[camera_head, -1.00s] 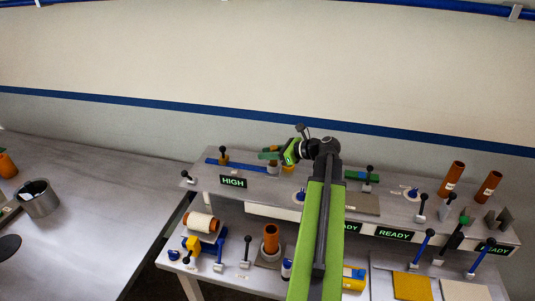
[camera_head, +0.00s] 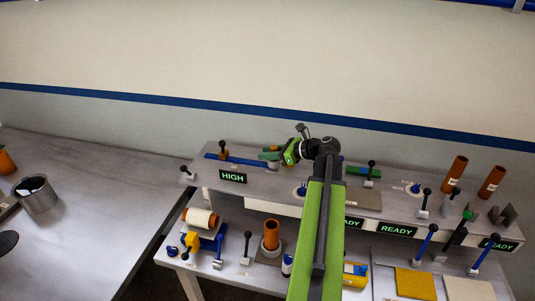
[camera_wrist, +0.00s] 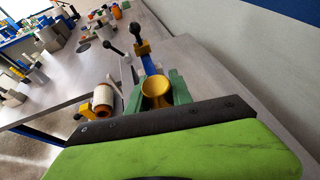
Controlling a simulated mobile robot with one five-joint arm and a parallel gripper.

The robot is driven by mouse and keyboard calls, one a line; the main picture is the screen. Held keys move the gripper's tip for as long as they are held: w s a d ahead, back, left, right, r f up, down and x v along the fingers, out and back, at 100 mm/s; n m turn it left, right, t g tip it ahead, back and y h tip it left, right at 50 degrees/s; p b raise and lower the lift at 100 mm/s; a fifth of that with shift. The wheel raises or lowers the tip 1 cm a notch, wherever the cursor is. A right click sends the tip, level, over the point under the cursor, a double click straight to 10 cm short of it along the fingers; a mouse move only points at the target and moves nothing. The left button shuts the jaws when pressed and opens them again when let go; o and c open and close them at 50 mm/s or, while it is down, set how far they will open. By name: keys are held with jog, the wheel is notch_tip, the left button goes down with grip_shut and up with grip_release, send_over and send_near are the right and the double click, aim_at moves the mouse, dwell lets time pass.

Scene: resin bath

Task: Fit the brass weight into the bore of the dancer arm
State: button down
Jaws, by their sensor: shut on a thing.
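The brass weight (camera_wrist: 156,88) shows in the wrist view as a round yellow piece with a hollow top. It is between the green fingertips of my gripper (camera_wrist: 157,97), which is shut on it. The blue dancer arm (camera_wrist: 149,64) runs away just beyond the weight. In the head view the dancer arm (camera_head: 236,160) lies along the upper shelf, and my gripper (camera_head: 270,153) is at its right end, by a short grey cylinder. The weight is not clear there, and its underside and the bore are hidden. I cannot tell whether the weight is in the bore.
A black-knobbed post (camera_head: 223,149) stands by the dancer arm. The HIGH sign (camera_head: 233,177) is on the shelf front. An orange tube (camera_head: 271,236) and white spool (camera_head: 200,218) are on the lower bench. A green part (camera_head: 362,171) lies right of my arm.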

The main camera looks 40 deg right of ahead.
jog(key=shift+f, duration=0.3)
jog(key=c, duration=1.1)
grip_release()
jog(key=shift+o, duration=0.2)
jog(key=p+v, duration=0.6)
jog(key=v, duration=1.1)
jog(key=shift+r, duration=0.15)
jog(key=shift+s+d, duration=0.1)
jog(key=shift+s, duration=0.1)
